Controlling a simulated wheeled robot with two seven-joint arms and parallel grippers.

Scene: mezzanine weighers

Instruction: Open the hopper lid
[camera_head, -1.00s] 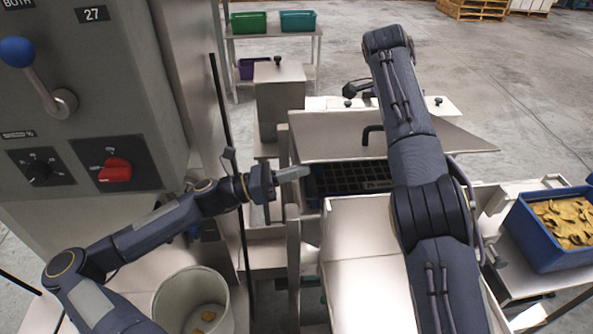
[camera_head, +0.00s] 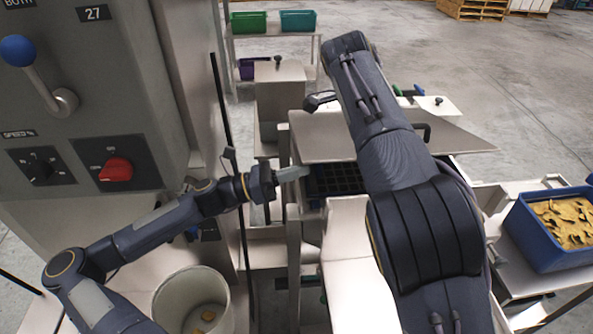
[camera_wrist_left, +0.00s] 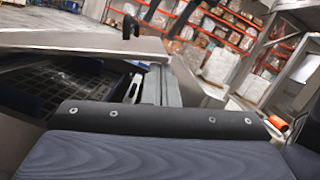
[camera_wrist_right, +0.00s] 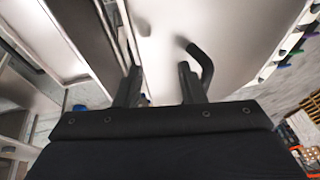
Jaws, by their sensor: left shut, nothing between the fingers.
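The hopper lid (camera_head: 465,138) is a wide pale metal panel beyond a dark grid opening (camera_head: 335,178). Its black handle (camera_head: 426,128) shows partly beside my right arm, and in the left wrist view (camera_wrist_left: 129,26). In the right wrist view the curved handle (camera_wrist_right: 203,62) lies close to the right-hand finger; I cannot tell whether they touch. My right gripper (camera_wrist_right: 157,80) is open over the pale panel with nothing between its fingers; my arm hides it in the head view. My left gripper (camera_head: 303,172) is shut and empty, at the left edge of the grid opening.
A grey control cabinet (camera_head: 85,130) with a blue-knobbed lever stands at left, above a pale bucket (camera_head: 195,290). A blue bin (camera_head: 545,245) of yellow pieces is at right. A metal post (camera_head: 294,260) stands near my left gripper. Open floor lies behind.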

